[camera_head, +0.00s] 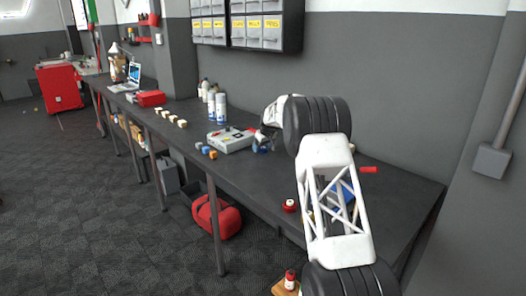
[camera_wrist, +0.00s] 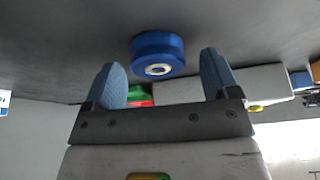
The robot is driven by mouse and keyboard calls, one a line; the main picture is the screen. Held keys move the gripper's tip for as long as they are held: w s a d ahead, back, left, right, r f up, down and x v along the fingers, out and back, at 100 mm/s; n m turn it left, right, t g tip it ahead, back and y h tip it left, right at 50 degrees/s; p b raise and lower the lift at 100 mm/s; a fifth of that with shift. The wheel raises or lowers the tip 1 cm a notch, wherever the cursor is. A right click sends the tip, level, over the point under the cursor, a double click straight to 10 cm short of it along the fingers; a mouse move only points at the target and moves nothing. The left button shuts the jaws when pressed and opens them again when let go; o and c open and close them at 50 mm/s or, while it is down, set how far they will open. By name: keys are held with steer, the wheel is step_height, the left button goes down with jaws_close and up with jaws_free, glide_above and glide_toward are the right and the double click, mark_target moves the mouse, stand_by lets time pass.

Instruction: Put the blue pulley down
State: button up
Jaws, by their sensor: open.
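The blue pulley (camera_wrist: 158,52) is a short blue cylinder with a pale ring around a hole in its face. In the wrist view it lies against the dark bench top (camera_wrist: 60,45), ahead of and between my spread fingertips. My gripper (camera_wrist: 163,80) is open, with visible space between each finger and the pulley. In the head view my gripper (camera_head: 263,140) is low over the bench, beside the grey-white box (camera_head: 231,139), and my arm partly hides it. Blue shows at its tips, but pulley and finger cannot be told apart there.
Small blue and orange blocks (camera_head: 206,151) lie left of the box. White spray cans (camera_head: 216,104) stand behind it. Several pale blocks (camera_head: 170,117) and a red case (camera_head: 151,98) are farther left. A red round item (camera_head: 290,206) sits near the bench's front edge.

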mark_target(263, 147)
steer(key=c, duration=1.1)
steer(key=shift+r, duration=0.15)
steer(key=shift+r, duration=1.65)
steer(key=shift+s+d+r, duration=0.25)
steer(key=shift+s+d, duration=0.25)
steer(key=shift+s, duration=2.1)
steer(key=shift+s+d+r, duration=0.2)
steer(key=shift+s+d, duration=0.3)
steer(key=shift+s, duration=2.1)
steer(key=shift+s+d+r, duration=0.25)
steer(key=shift+s+d, duration=0.25)
steer(key=shift+s, duration=2.1)
